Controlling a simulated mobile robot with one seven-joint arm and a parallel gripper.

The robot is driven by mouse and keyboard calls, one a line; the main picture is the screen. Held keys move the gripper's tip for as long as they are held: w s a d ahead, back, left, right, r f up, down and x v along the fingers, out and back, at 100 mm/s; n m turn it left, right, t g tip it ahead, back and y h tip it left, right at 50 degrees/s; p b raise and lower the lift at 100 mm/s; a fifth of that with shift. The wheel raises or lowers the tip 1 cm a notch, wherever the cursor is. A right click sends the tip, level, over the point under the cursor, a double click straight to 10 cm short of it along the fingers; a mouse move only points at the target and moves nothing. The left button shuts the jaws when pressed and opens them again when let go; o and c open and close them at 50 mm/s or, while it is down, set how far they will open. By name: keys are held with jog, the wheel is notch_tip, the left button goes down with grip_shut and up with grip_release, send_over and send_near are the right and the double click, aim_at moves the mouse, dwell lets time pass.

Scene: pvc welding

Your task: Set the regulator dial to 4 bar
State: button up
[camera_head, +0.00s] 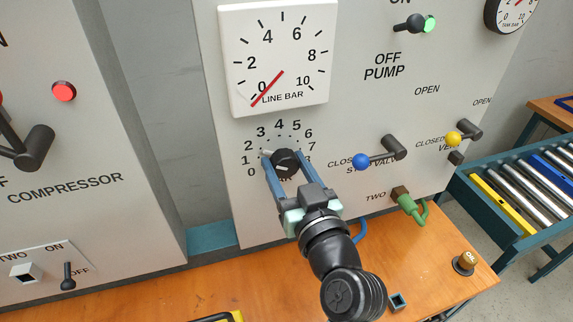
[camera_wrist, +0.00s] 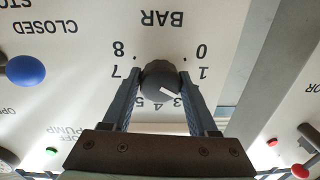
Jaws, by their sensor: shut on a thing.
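The regulator dial is a black round knob (camera_head: 286,160) on the pale panel, inside a ring of numbers from 0 up. My gripper (camera_head: 280,163) is shut on the knob, one blue finger on each side. In the wrist view the knob (camera_wrist: 159,80) sits between the fingertips, and the scale appears upside down. Its white pointer mark (camera_wrist: 168,92) points to the lower right there, roughly toward 2, between 1 and 3. The right finger hides the 2. The line gauge (camera_head: 278,57) above has its red needle near 0.
Right of the dial are a blue-tipped valve lever (camera_head: 362,161), a yellow-tipped lever (camera_head: 454,139) and a green plug (camera_head: 405,201). The pump switch (camera_head: 413,23) is above, beside a green light. A wooden bench (camera_head: 180,290) runs below; a roller conveyor (camera_head: 515,200) stands at right.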

jog(key=m, duration=0.5)
jog(key=shift+m+p, duration=0.4)
jog(key=m+p, duration=0.2)
jog(key=m, duration=0.4)
dwell(0.4)
jog(key=o, duration=1.4)
jog(key=shift+c, duration=0.2)
jog(key=shift+s, duration=0.1)
jog(key=b+v, duration=0.3)
jog(key=v, duration=1)
jog(key=shift+a, duration=0.2)
jog(key=shift+f, duration=0.15)
